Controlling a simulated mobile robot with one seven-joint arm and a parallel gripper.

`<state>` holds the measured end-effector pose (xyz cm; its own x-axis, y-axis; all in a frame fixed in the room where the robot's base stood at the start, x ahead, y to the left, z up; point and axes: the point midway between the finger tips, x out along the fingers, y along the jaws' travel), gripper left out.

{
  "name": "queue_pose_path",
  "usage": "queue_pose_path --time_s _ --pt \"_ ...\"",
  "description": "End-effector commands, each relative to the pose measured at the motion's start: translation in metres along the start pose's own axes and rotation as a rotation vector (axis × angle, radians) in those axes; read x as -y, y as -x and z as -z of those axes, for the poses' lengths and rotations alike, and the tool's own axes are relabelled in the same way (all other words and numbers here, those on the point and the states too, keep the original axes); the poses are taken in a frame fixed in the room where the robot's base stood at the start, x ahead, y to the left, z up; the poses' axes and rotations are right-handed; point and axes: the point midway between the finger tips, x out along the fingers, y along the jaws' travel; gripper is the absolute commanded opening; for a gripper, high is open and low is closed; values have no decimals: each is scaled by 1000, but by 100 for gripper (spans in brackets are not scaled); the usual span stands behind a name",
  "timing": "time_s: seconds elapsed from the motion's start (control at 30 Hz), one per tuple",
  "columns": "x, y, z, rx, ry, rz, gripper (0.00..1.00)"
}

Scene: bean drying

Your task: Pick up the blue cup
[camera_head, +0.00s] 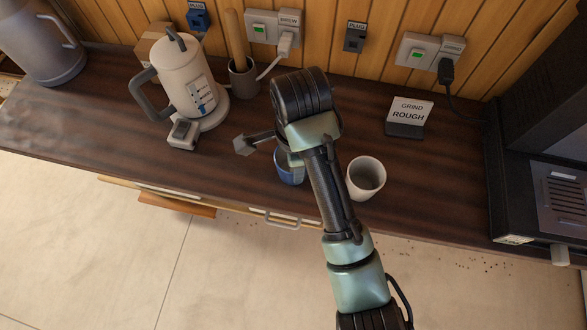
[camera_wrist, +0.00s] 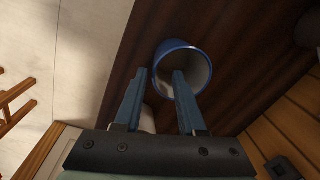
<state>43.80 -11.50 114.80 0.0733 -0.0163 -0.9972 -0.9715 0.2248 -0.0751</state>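The blue cup (camera_head: 287,179) stands upright near the front edge of the dark counter, partly hidden behind my arm in the head view. In the wrist view the blue cup (camera_wrist: 196,62) shows its blue rim and pale inside. My gripper (camera_wrist: 159,72) is open and empty. Its right finger overlaps the cup's opening in the picture. Its left finger is just outside the rim, so the near wall appears between the tips. I cannot tell whether the fingertips are down at rim height or touch the cup. The fingers are mostly hidden in the head view.
A white cup (camera_head: 366,178) stands close to the right of the blue cup. A white kettle (camera_head: 185,80) and small scale (camera_head: 183,134) stand left. A grey holder (camera_head: 244,80), a "GRIND ROUGH" sign (camera_head: 408,117) and a dark machine (camera_head: 545,150) are farther off.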

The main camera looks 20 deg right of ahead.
Motion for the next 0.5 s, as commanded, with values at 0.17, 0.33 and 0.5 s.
queue_pose_path --time_s 0.17,0.33,0.5 --pt "-3 -16 0 1 -1 -2 40" --pt "-9 -33 2 1 -2 -4 40" --pt "-8 -52 1 0 0 -1 40"
